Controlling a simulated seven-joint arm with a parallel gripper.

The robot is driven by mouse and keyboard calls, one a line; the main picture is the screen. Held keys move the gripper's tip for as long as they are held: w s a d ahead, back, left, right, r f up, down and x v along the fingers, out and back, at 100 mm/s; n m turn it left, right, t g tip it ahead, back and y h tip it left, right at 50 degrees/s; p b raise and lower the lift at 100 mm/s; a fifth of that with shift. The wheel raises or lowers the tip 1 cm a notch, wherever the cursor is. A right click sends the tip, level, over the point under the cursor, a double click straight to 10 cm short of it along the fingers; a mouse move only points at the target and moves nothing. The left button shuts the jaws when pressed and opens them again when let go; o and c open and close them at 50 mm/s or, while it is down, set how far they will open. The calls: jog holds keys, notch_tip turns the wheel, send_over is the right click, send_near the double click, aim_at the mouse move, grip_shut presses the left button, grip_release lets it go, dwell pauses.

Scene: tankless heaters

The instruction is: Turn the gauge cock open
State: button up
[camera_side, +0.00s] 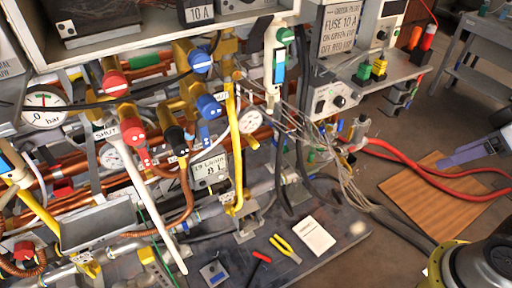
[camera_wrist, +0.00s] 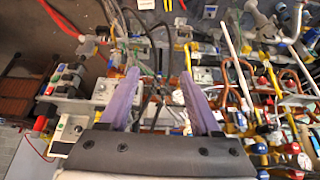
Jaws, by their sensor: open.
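Several round white gauges show in the side view: a large one marked bar (camera_side: 43,108) at the left, a gauge (camera_side: 112,157) lower down, and another gauge (camera_side: 250,121) near the middle. Red-handled (camera_side: 115,84) and blue-handled (camera_side: 200,60) valves sit on brass bodies among them. I cannot tell which handle is the gauge cock. My gripper shows at the right edge of the side view (camera_side: 450,162), well apart from the pipework. In the wrist view my gripper (camera_wrist: 160,75) has its two purple fingers spread, with nothing between them.
Copper pipes, cables and a long white lever (camera_side: 150,205) crowd the left side. Pliers (camera_side: 285,248) and a white card (camera_side: 318,236) lie on the grey base plate. Red hoses (camera_side: 415,170) cross a wooden board (camera_side: 440,200) on the floor. The floor around the board is mostly open.

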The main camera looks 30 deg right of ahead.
jog(key=m+t, duration=0.3)
jog(key=t, duration=0.9)
send_near(255, 145)
jog(key=f, duration=0.1)
jog(key=w, duration=1.3)
jog(key=shift+w+d+f+n, duration=0.2)
jog(key=shift+n, duration=0.1)
